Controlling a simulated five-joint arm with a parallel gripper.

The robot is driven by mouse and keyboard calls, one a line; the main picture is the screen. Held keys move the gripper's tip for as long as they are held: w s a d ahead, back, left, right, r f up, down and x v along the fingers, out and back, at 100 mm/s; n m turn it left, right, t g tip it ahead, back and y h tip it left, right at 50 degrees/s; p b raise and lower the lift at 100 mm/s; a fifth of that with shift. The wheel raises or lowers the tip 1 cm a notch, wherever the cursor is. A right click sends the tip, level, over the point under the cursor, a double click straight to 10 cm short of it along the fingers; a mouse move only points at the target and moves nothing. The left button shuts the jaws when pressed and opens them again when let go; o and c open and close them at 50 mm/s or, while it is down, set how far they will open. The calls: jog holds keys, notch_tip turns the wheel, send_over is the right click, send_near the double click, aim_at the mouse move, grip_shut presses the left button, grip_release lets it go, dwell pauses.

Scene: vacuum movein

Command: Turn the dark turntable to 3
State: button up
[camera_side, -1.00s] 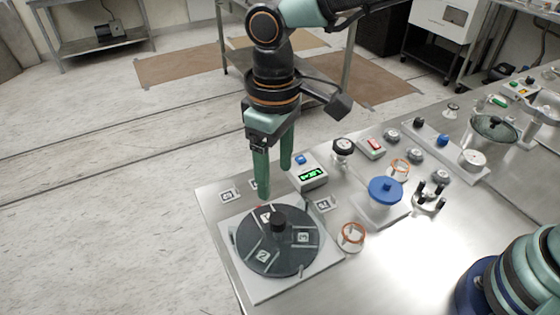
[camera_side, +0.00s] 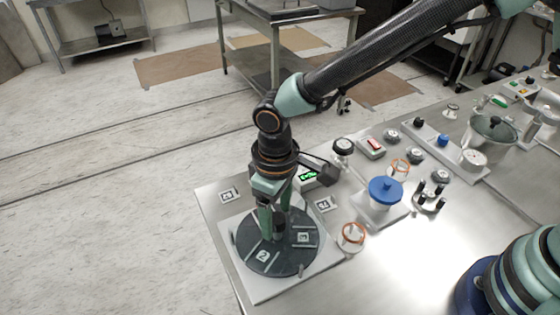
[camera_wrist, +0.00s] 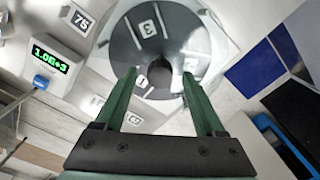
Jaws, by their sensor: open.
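The dark turntable (camera_side: 285,265) lies flat on a pale square plate (camera_side: 262,290) near the table's left end; it also shows in the wrist view (camera_wrist: 185,32). White number tiles sit on it: the 2 (camera_side: 263,256) at the front, the 3 (camera_side: 303,238) at the right. A tile reading 1 (camera_wrist: 141,80) shows near my left finger in the wrist view. A dark knob (camera_wrist: 159,76) stands at the centre. My gripper (camera_side: 274,226) is open and low over the turntable, its fingers on either side of the knob. Whether they touch it I cannot tell.
A box with a green display (camera_side: 307,175) stands behind the turntable. Number cards (camera_side: 325,204) lie near the plate. An orange-ringed piece (camera_side: 352,237) and a blue-topped piece (camera_side: 386,190) stand to the right. Bare metal table lies at the front right.

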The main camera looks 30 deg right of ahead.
grip_shut()
jog(key=shift+r, duration=0.1)
dwell(1.2)
